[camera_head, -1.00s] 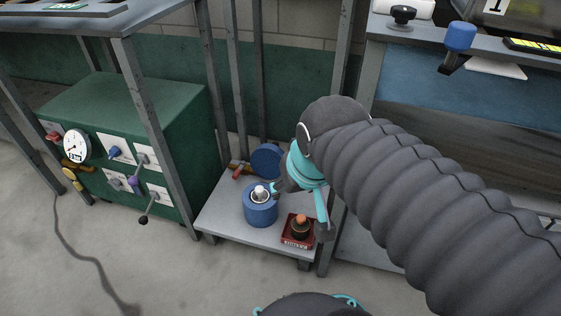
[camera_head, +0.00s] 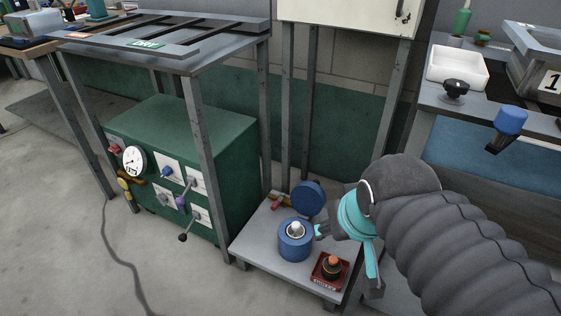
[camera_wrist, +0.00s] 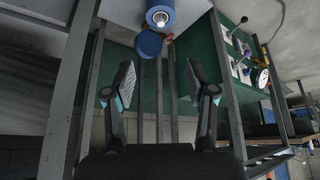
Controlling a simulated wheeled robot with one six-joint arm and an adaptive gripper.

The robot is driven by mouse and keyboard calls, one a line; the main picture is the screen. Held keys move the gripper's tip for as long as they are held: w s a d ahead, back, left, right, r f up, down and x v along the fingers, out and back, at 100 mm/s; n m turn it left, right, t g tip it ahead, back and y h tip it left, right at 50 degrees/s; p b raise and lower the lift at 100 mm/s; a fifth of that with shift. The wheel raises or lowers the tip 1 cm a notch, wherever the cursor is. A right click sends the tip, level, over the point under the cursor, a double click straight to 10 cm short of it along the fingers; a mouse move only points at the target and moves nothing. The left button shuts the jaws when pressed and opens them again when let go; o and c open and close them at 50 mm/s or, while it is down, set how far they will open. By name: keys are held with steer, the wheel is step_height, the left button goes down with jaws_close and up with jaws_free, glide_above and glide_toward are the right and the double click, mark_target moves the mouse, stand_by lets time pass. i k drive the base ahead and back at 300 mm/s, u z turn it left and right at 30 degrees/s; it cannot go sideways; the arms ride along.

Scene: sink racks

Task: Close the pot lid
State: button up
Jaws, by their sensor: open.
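The blue pot (camera_head: 294,246) stands upright on a low grey shelf, with a silver-white piece in its open top. Its round blue lid (camera_head: 308,197) stands swung up behind the pot, so the pot is open. My gripper (camera_head: 347,259) is just right of the pot in the head view, partly hidden by its own wrist. In the wrist view, my gripper (camera_wrist: 160,85) is open with nothing between the fingers. The lid (camera_wrist: 149,43) and the pot (camera_wrist: 160,14) lie beyond the fingertips, near the top edge.
A red tray (camera_head: 329,281) with a dark, orange-topped item sits on the low shelf (camera_head: 257,240) in front of the pot. A red-handled thing (camera_head: 283,202) lies left of the lid. Grey posts flank the shelf. A green control box (camera_head: 190,150) stands left.

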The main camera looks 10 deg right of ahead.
mark_target(307, 198)
steer(key=z, duration=0.5)
steer(key=k, duration=1.15)
steer(key=u, duration=0.35)
steer(key=i, duration=1.55)
steer(key=z, duration=0.3)
